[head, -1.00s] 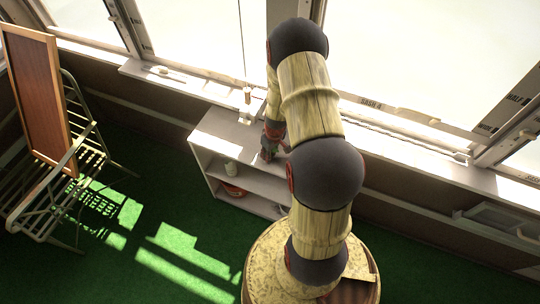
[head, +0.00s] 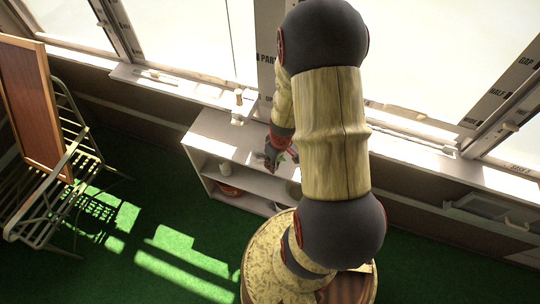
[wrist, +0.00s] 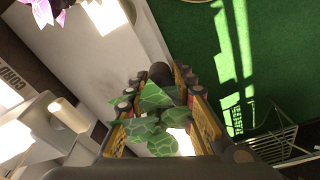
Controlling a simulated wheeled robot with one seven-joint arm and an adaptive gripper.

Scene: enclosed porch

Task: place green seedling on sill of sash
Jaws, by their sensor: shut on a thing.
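My gripper (head: 274,156) is shut on the green seedling, just above the low white shelf unit. The seedling (wrist: 158,120) shows in the wrist view as broad, pale-veined green leaves between my fingers (wrist: 158,92). In the head view only a little of its green (head: 291,152) shows beside my gripper; its base is hidden. The pale sill (head: 180,88) runs along the windows behind the shelf unit, and my arm covers part of it. The sash (head: 267,45) is an upright, labelled frame between bright panes. My gripper is in front of the sill, apart from it.
The shelf unit (head: 212,126) holds a white cup (head: 226,168) and a reddish bowl (head: 228,189) inside. A small pale cylinder (head: 238,99) stands by the sill. Pink petals (wrist: 72,12) show in the wrist view.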

